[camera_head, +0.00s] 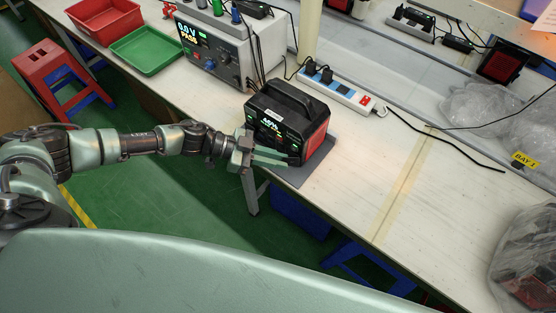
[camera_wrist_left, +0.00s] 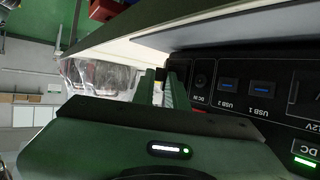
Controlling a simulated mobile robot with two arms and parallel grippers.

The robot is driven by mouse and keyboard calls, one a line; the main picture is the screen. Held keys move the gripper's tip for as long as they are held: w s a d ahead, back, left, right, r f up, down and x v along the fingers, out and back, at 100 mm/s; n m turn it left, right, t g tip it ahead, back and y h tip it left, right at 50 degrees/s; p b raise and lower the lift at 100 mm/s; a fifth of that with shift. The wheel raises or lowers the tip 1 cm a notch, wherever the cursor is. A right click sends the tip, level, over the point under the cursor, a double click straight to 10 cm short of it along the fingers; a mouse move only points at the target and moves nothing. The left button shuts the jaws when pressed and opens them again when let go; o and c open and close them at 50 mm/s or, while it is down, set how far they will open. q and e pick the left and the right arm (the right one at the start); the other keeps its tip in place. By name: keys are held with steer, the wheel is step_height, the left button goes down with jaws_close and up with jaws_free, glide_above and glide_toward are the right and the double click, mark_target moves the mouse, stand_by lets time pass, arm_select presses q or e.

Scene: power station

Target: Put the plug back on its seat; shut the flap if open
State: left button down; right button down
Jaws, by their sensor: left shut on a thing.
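A black power station (camera_head: 287,118) with a red side and a lit display stands on a grey mat (camera_head: 312,165) at the bench's front edge. My left gripper (camera_head: 277,158) is at the lower part of its front face. In the left wrist view the green fingers (camera_wrist_left: 163,84) are close together beside the front panel (camera_wrist_left: 250,95), near the DC IN socket (camera_wrist_left: 200,81). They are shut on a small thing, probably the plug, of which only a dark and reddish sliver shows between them. I cannot make out a flap. My right gripper is not in view.
A bench instrument (camera_head: 215,45) reading "PASS" stands behind left, with a green tray (camera_head: 148,48) and red bin (camera_head: 105,18) beyond. A power strip (camera_head: 338,88) lies behind the station, its black cable running right. The bench to the right is mostly clear.

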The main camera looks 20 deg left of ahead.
arm_select(q)
steer(key=shift+w+a+f+m+g+b, duration=0.1)
steer(key=shift+w+m+g+b, duration=0.25)
steer(key=shift+m+g, duration=0.25)
steer(key=shift+w+m+g+h+b, duration=0.25)
steer(key=shift+m+g+b, duration=0.2)
steer(key=shift+m+g, duration=0.3)
steer(key=c, duration=1.5)
jaws_free()
steer(key=shift+s, duration=0.1)
steer(key=shift+a+r, duration=0.15)
steer(key=shift+r, duration=0.15)
